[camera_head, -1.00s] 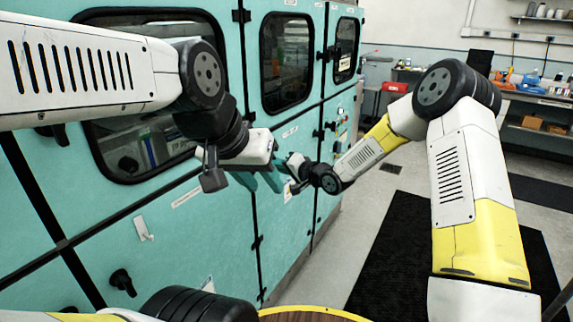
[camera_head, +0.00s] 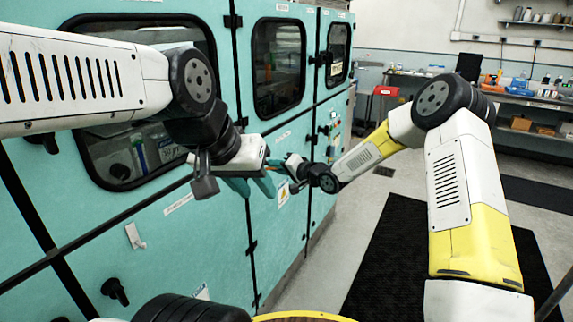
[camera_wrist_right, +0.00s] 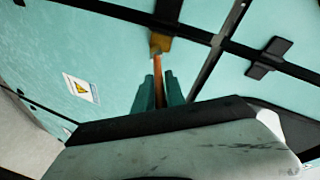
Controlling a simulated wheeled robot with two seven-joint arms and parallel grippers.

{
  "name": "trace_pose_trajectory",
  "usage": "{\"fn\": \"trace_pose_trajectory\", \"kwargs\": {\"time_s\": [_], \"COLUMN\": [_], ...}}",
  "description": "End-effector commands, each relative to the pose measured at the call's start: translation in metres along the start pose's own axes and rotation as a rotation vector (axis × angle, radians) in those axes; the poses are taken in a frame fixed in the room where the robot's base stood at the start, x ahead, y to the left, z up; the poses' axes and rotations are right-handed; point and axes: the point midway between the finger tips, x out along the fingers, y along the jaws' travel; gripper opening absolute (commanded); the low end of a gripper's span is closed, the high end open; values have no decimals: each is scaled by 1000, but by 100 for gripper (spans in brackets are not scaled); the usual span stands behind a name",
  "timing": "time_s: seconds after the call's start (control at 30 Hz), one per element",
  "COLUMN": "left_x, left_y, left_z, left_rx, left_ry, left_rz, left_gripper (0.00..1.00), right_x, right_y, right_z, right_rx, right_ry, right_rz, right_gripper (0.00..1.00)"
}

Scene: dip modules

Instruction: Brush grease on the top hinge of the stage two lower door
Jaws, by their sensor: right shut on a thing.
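My right gripper (camera_wrist_right: 159,88) is shut on a brush (camera_wrist_right: 158,68) with a brown handle and a yellowish part beyond the fingertips. The brush points at the teal cabinet front, close to a black seam; whether it touches cannot be told. My right gripper (camera_head: 290,172) is small in the head view, beside the lower door (camera_head: 275,225) with the warning label. My left gripper (camera_head: 251,187) is in front of the cabinet, its teal fingers apart and seemingly empty. A black hinge-like fitting (camera_wrist_right: 268,58) is right of the brush; another hinge (camera_head: 252,248) is low on the seam.
Windowed upper doors (camera_head: 278,68) stand above the lower doors. A small white hook (camera_head: 135,236) and a black knob (camera_head: 115,291) stick out at left. A black floor mat (camera_head: 390,260) lies at right, with cluttered workbenches (camera_head: 530,110) behind. The floor beside the cabinet is clear.

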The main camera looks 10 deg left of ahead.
Motion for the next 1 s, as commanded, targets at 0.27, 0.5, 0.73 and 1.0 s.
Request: {"fn": "trace_pose_trajectory", "kwargs": {"time_s": [0.27,0.5,0.73,1.0], "left_x": [0,0,0,0], "left_y": [0,0,0,0], "left_z": [0,0,0,0], "left_rx": [0,0,0,0], "left_ry": [0,0,0,0], "left_rz": [0,0,0,0], "left_gripper": [36,36,36,36], "right_x": [-3,-6,-10,-12], "right_y": [-7,-12,-18,-28], "right_z": [14,24,37,32], "right_rx": [0,1,0,-1], "right_ry": [-1,-3,0,1], "right_rz": [0,-1,0,0], "right_gripper": [0,0,0,0]}}
